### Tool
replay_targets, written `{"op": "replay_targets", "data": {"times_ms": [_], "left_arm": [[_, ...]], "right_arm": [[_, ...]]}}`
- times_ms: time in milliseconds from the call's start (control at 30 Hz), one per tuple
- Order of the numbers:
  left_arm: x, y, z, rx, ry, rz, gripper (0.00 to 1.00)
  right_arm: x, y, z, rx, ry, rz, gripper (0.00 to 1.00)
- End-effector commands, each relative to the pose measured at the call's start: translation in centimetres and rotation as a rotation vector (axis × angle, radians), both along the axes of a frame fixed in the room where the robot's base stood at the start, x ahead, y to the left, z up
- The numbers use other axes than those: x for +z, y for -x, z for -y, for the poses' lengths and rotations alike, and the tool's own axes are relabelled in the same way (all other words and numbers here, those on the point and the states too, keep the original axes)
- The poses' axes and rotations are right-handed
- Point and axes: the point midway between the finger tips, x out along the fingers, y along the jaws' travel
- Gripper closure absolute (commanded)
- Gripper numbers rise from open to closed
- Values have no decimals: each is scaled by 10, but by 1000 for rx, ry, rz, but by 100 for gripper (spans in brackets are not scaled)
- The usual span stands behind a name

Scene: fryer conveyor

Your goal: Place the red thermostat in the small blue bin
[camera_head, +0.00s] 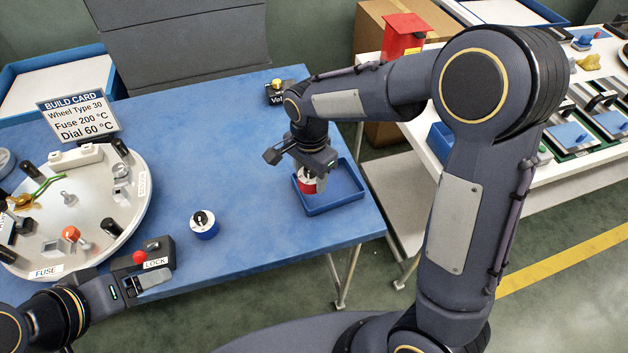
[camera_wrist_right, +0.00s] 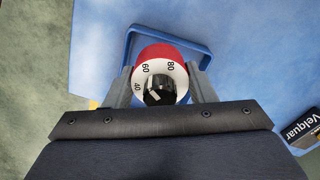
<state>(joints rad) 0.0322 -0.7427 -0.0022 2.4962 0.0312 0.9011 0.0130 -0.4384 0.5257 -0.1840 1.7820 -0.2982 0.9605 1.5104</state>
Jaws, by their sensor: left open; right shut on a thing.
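The red thermostat (camera_head: 307,184) has a white dial face with a black knob. In the right wrist view the thermostat (camera_wrist_right: 160,75) sits between the two fingers of my right gripper (camera_wrist_right: 160,88), which is shut on it. My right gripper (camera_head: 312,172) points down at the small blue bin (camera_head: 336,205). The thermostat is at the bin's left part, over or inside it; whether it touches the floor is hidden. The bin's rim (camera_wrist_right: 166,29) also shows behind the thermostat in the wrist view. My left gripper (camera_head: 147,279) is open beside the lock block.
A blue-and-white dial (camera_head: 204,224) stands on the blue table (camera_head: 245,150). A round white fixture (camera_head: 130,205) with several parts and a build card (camera_head: 79,116) are at left. The red-button lock block (camera_head: 143,258) is near the front edge. A small black box (camera_head: 277,94) stands behind my right gripper.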

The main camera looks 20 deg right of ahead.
Motion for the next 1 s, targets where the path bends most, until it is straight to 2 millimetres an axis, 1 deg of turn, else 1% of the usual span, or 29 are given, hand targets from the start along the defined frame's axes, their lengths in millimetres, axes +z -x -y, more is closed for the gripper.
{"op": "replay_targets", "data": {"times_ms": [33, 167, 233, 333, 433, 533, 733, 867, 900, 1000], "left_arm": [[1, 0, 0, 0, 0, 0, 25], [1, 0, 0, 0, 0, 0, 25], [1, 0, 0, 0, 0, 0, 25], [0, 0, 0, 0, 0, 0, 25], [0, 0, 0, 0, 0, 0, 25], [0, 0, 0, 0, 0, 0, 25], [0, 0, 0, 0, 0, 0, 25], [-4, 0, 0, 0, 0, 0, 25], [-3, 0, 0, 0, 0, 0, 25], [-2, 0, 0, 0, 0, 0, 25]], "right_arm": [[-5, -3, 3, -1, 1, -3, 74], [-11, -8, 7, 0, 0, 0, 74], [-18, -11, 10, -2, 1, -2, 74], [-35, -12, 12, 1, 2, -4, 74], [-46, -12, 11, 1, 1, -2, 74], [-50, -13, 11, 1, 0, 0, 74], [-50, -13, 11, 1, 0, 1, 74], [-54, -13, 11, 1, 0, 1, 74], [-54, -13, 11, 1, 0, 1, 48], [-53, -13, 11, 1, 1, 0, 35]]}}
